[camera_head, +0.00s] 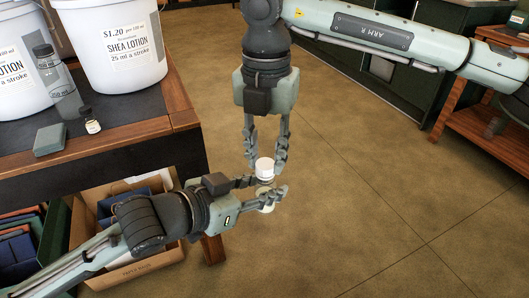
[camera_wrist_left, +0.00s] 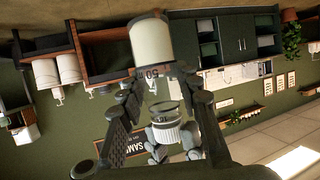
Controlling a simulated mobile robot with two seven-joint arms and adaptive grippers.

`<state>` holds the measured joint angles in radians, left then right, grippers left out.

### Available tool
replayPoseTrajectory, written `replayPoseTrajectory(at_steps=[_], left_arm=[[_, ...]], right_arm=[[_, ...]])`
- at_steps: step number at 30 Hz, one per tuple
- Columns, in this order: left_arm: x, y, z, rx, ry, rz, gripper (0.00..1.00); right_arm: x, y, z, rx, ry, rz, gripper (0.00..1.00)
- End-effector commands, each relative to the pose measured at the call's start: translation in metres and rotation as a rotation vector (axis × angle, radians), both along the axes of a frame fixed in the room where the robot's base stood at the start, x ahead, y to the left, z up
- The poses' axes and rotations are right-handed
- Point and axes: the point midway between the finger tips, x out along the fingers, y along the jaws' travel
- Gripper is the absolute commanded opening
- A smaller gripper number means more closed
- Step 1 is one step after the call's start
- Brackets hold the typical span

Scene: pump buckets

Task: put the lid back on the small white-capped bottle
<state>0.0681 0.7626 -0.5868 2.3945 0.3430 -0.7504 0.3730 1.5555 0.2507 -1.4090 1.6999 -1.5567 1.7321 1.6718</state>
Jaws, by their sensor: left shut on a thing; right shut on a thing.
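The small bottle (camera_head: 266,207) is clear with cream-coloured contents in its lower part. My left gripper (camera_head: 268,190) is shut around it, in the open space right of the table. My right gripper (camera_head: 265,162), coming from above, is shut on the white lid (camera_head: 264,168), just over the bottle. In the left wrist view, which is upside down, the bottle (camera_wrist_left: 150,42) shows a "50" mark and a clear upper part between my left fingers (camera_wrist_left: 158,88). The ribbed lid (camera_wrist_left: 168,133) is in line with its neck. I cannot tell whether lid and neck touch.
The table (camera_head: 140,127) at left carries white lotion buckets (camera_head: 122,42), a clear bottle (camera_head: 62,92), a small dark-capped bottle (camera_head: 91,123) and a grey-green block (camera_head: 50,140). A cardboard box (camera_head: 88,200) stands below.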

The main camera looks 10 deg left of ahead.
Motion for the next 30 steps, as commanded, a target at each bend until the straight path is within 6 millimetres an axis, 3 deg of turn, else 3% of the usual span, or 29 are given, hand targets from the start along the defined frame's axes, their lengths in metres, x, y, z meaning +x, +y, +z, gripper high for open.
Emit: replayPoseTrajectory(at_steps=[9, 13, 17, 25, 26, 30], left_arm=[[0.0001, 0.0003, -0.0009, 0.002, 0.001, 0.001, 0.0], [0.0001, 0.0003, -0.0009, 0.002, 0.001, 0.001, 0.0], [0.0, 0.0004, -0.001, 0.002, 0.003, 0.001, 0.0], [-0.0001, 0.0003, -0.0011, 0.001, 0.003, 0.0, 0.0], [-0.0001, 0.0003, -0.0011, 0.001, 0.003, 0.0, 0.0], [0.0, 0.0003, -0.0008, 0.001, 0.002, 0.0, 0.0]], right_arm=[[-0.0019, -0.0019, 0.0002, -0.002, -0.004, -0.793, 0.2], [-0.0025, -0.0022, 0.0002, -0.003, -0.005, -1.008, 0.2], [-0.0029, -0.0022, 0.0001, -0.004, -0.005, -1.102, 0.2], [-0.0029, -0.0022, 0.0002, -0.003, -0.005, -1.112, 0.2], [-0.0029, -0.0022, 0.0002, -0.003, -0.005, -1.112, 0.29], [-0.0029, -0.0022, 0.0, -0.004, -0.005, -1.111, 0.47]])
